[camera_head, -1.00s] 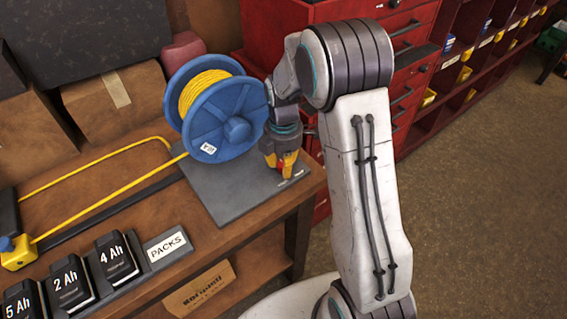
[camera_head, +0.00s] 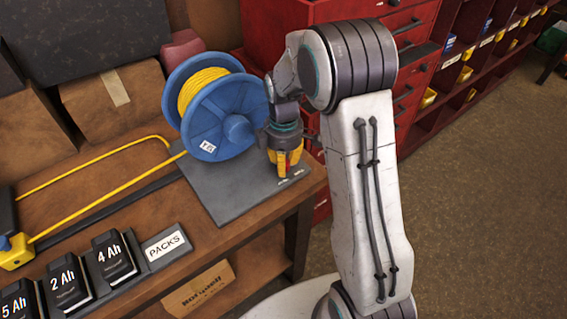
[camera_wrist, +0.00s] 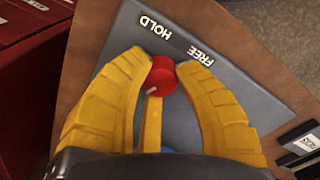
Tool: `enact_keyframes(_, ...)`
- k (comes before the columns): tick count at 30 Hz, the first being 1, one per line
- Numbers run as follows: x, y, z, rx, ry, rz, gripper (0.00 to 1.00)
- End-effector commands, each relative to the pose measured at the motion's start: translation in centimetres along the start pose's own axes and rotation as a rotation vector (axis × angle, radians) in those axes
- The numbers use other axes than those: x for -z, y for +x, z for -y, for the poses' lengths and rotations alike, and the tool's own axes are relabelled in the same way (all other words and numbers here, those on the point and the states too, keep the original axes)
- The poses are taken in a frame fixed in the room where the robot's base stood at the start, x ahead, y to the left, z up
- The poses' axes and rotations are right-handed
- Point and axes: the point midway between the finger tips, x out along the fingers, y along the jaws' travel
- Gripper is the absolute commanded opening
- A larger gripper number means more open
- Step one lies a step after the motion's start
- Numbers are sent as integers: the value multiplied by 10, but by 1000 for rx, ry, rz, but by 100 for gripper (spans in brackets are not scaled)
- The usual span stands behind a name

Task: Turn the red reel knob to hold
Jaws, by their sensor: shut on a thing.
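The red knob (camera_wrist: 161,76) stands on a grey plate between the yellow fingertips of my gripper (camera_wrist: 163,64) in the wrist view. My gripper is shut on it, one finger on each side. A small pale mark shows on the knob's lower left edge. White words HOLD (camera_wrist: 155,26) and FREE (camera_wrist: 201,55) are printed on the plate beyond the knob, HOLD to the left. In the head view my gripper (camera_head: 286,160) points down at the front right of the plate, and some red of the knob (camera_head: 282,165) shows between the fingers.
A blue reel (camera_head: 221,125) with yellow cord stands on the grey plate (camera_head: 227,197), left of my gripper. Battery packs (camera_head: 110,260) and a PACKS sign (camera_head: 166,243) are on the bench's left. A red drawer cabinet (camera_head: 330,20) stands behind. Open floor lies right.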

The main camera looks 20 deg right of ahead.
Motion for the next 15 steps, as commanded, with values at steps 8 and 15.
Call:
enact_keyframes(8, -1, 3, 2, 5, 262, 3, 0)
enact_keyframes(15, -1, 3, 2, 6, 490, 5, 0)
